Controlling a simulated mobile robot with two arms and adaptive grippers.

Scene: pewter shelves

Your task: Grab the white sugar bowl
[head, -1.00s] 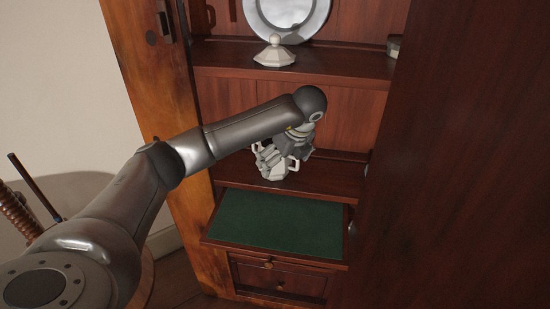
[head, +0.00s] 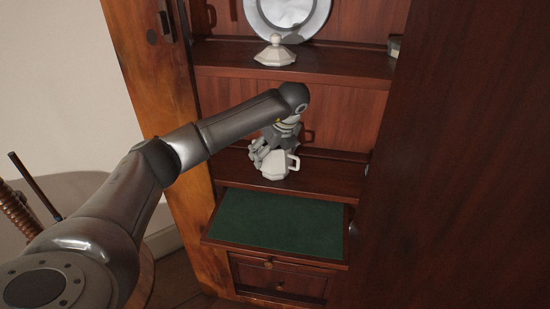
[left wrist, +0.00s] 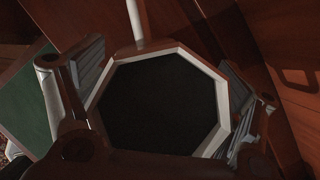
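The white sugar bowl (head: 276,167) stands upright on the middle shelf, its lid off and a handle showing on its right side. The left wrist view shows its pale eight-sided rim (left wrist: 200,66) and dark inside from above. My left gripper (head: 264,154) is down at the bowl, covering its left and back part in the head view. In the left wrist view the fingers (left wrist: 165,98) are spread wide, one on each side of the rim. They are very close to it; a firm hold does not show. My right gripper is not in view.
A white faceted lid (head: 274,52) sits on the upper shelf (head: 330,62), in front of a grey-rimmed plate (head: 322,18). A green pull-out board (head: 275,222) lies below the bowl. A dark wooden panel (head: 460,170) closes off the right side.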

